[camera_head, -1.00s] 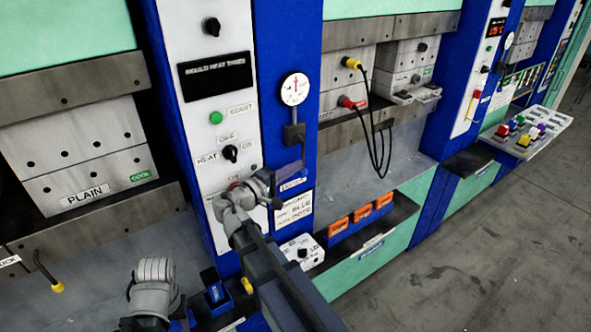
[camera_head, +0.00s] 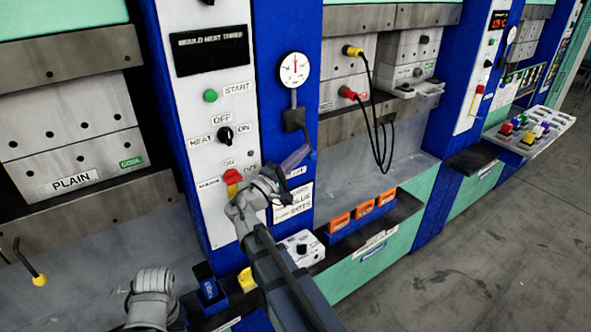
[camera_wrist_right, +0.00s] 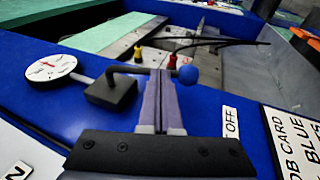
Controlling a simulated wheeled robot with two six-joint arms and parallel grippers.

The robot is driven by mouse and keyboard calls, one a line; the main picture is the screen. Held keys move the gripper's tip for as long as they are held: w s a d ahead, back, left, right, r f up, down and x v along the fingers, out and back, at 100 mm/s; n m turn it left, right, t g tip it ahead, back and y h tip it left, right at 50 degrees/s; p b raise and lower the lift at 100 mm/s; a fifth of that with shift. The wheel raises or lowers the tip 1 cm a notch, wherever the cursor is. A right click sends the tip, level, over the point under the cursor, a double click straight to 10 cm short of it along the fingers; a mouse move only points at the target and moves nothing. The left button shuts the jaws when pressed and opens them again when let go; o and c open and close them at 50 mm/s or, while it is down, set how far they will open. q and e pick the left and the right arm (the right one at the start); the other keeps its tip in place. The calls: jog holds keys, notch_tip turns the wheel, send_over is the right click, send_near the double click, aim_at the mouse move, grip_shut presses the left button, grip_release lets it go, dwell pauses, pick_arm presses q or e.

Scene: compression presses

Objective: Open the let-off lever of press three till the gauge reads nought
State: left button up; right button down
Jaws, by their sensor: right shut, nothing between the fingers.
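The let-off lever is a dark rod out of a black block (camera_head: 294,119) below the round white gauge (camera_head: 294,70), ending in a blue ball. In the right wrist view the ball (camera_wrist_right: 187,74) stands right of my fingertips, and the gauge (camera_wrist_right: 50,67) is at far left. The gauge's red needle points about straight up in the head view; its figures are too small to read. My right gripper (camera_head: 298,158) is shut and empty, its fingertips at the rod just beside the ball; I cannot tell if they touch. My left arm shows at lower left, its fingers out of view.
A label ending in OFF (camera_wrist_right: 231,122) and a job card (camera_head: 292,203) are beneath the lever. A red knob (camera_head: 232,177) is on the white panel left of my right wrist. The floor at right is clear.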

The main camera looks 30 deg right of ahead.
aim_at(315, 152)
jog(key=shift+w+d+r+n+t+h+b, duration=0.15)
jog(key=shift+d+h, duration=0.2)
jog(key=shift+d, duration=0.45)
jog(key=shift+d+r+n+t+h+b, duration=0.1)
jog(key=shift+d+r+t+h+b, duration=0.15)
jog(key=shift+d, duration=0.6)
jog(key=shift+w+d+r+n+t+h+b, duration=0.15)
jog(key=shift+d+h, duration=0.25)
jog(key=shift+d, duration=0.4)
pick_arm(q)
jog(key=shift+f+p, duration=0.7)
pick_arm(e)
jog(key=shift+d+r, duration=0.55)
jog(key=shift+d, duration=0.35)
pick_arm(q)
jog(key=shift+r, duration=0.1)
pick_arm(e)
jog(key=shift+d+r, duration=0.1)
pick_arm(q)
notch_tip(315, 152, down, 13)
jog(key=b, duration=1.3)
jog(key=shift+a, duration=0.2)
pick_arm(e)
jog(key=s+a+f, duration=0.1)
jog(key=a+f, duration=0.1)
jog(key=f, duration=0.4)
jog(key=s+a+f, duration=0.2)
jog(key=f, duration=0.5)
jog(key=shift+a, duration=0.35)
